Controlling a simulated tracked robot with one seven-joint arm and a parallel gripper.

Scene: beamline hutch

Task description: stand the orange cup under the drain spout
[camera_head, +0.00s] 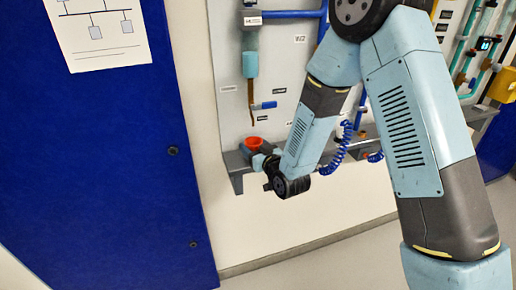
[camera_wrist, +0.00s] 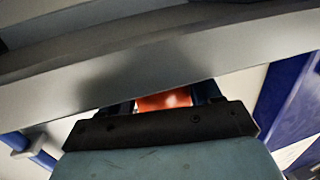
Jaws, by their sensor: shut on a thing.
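The orange cup (camera_head: 254,143) is at the left end of a grey shelf on the wall panel, below the brown drain spout (camera_head: 252,117). Its open rim shows; its lower part is hidden, so I cannot tell whether it rests on the shelf. My gripper (camera_head: 262,160) is at the cup's near side and shut on it. In the wrist view, the orange cup (camera_wrist: 164,101) shows as a small patch between the dark fingers of my gripper (camera_wrist: 165,108). The shelf's grey edge hides the rest of it.
The grey shelf (camera_head: 236,162) runs along the panel's lower edge. A blue valve handle (camera_head: 264,105) sits beside the spout. A blue coiled hose (camera_head: 338,155) hangs right of my forearm. A large blue panel (camera_head: 95,170) stands at the left.

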